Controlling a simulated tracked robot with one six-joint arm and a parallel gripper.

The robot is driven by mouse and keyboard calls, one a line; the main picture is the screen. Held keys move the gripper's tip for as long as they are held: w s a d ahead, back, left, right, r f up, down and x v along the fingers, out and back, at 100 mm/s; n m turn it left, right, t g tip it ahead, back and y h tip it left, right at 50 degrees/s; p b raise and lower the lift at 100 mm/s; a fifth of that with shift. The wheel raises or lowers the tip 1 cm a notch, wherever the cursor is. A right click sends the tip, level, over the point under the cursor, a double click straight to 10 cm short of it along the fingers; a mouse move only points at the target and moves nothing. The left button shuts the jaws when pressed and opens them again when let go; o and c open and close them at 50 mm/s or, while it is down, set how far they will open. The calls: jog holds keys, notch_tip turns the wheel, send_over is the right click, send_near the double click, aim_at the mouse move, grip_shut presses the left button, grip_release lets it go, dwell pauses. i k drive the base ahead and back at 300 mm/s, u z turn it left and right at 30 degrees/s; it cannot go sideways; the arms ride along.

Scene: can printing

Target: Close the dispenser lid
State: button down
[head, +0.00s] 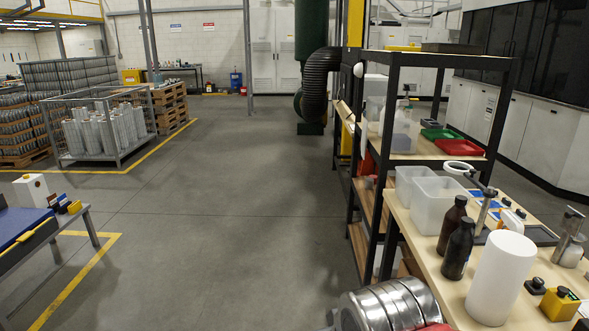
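A small metal and white vessel (572,248) stands at the far right of the bench in the head view. A tilted metal piece rises from its top; it may be the dispenser with its lid up, but it is too small to be sure. My gripper is not in this view, so its distance from the vessel cannot be told.
The bench (455,308) also holds a white cylinder (500,278), two dark bottles (458,250), a translucent bin (438,205), a ring lamp (458,168) and a yellow button box (560,304). A black-framed shelf (392,110) stands behind.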

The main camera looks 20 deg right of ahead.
aim_at(572, 220)
jog(key=z, duration=0.2)
jog(key=i, duration=1.5)
jog(key=z, duration=0.15)
